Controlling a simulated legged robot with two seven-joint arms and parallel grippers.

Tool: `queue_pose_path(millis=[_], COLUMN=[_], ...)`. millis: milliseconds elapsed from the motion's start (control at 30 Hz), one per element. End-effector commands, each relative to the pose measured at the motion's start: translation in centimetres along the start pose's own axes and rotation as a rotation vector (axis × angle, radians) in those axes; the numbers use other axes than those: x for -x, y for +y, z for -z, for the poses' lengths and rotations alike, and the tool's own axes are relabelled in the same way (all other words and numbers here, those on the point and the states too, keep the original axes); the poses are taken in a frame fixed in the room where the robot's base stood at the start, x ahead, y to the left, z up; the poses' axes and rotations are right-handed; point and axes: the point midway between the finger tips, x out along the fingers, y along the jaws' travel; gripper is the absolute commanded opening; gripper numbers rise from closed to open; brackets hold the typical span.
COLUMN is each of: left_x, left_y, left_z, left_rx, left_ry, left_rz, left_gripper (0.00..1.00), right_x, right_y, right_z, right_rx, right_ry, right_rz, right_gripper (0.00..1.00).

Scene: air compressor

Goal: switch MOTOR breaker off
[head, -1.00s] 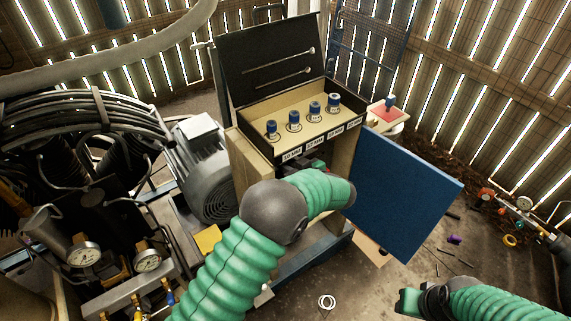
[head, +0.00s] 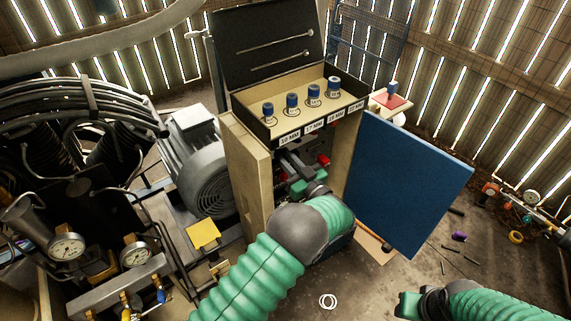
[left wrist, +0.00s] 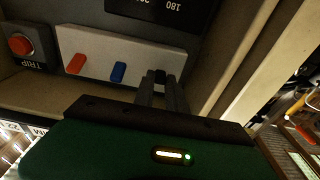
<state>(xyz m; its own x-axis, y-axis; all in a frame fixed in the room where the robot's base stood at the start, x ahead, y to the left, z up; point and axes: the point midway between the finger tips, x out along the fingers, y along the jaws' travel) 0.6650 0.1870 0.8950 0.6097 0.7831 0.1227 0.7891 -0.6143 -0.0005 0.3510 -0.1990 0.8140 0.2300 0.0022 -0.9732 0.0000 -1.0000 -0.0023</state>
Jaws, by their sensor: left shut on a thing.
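The electrical cabinet (head: 250,165) stands open, its blue door (head: 410,185) swung to the right. In the left wrist view, a pale switch panel (left wrist: 95,48) inside has a red switch (left wrist: 76,63) and a blue switch (left wrist: 118,72). My left gripper (left wrist: 162,85) is at the panel's right end, beside the blue switch, with its fingers close together on a small dark lever (left wrist: 160,75). No MOTOR label is readable. In the head view my left gripper (head: 290,165) reaches into the cabinet and hides part of its inside. My right gripper (head: 408,303) is low at the right, away from the cabinet.
A red button (left wrist: 20,44) marked TRIP sits left of the switches in the wrist view. An open tray of blue-topped sockets (head: 312,92) sits on top of the cabinet. A grey motor (head: 200,165) and gauges (head: 67,246) stand to the left. The cabinet's walls border my left gripper.

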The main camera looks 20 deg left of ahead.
Motion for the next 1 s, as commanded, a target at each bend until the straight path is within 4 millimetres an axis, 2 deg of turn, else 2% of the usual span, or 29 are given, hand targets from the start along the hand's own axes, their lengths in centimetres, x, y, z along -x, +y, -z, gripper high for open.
queue_pose_path(millis=[33, 100, 400, 633, 1000], left_x=[-0.1, -0.1, -0.2, -0.3, -0.4], left_y=[0.1, 0.1, 0.1, 0.1, 0.1], left_z=[-0.9, -1.2, -1.6, -1.5, -1.2], left_rx=[0.002, 0.002, 0.004, 0.004, 0.005], left_ry=[0.049, 0.109, 0.31, 0.391, 0.416], left_rz=[-0.002, -0.002, -0.001, -0.002, -0.003], left_gripper=[0.0, 0.0, 0.0, 0.0, 0.0], right_x=[-1.8, -2.9, -6.6, -8.0, -8.2], right_y=[0.0, 0.0, 0.0, 0.0, 0.0], right_z=[-0.4, -0.7, -1.6, -1.9, -1.9], right_rx=[0.0, 0.0, 0.0, 0.0, 0.0], right_ry=[0.0, 0.0, 0.0, 0.0, 0.0], right_rz=[0.0, 0.0, 0.0, 0.0, 0.0], right_gripper=[0.36, 0.36, 0.36, 0.36, 0.36])
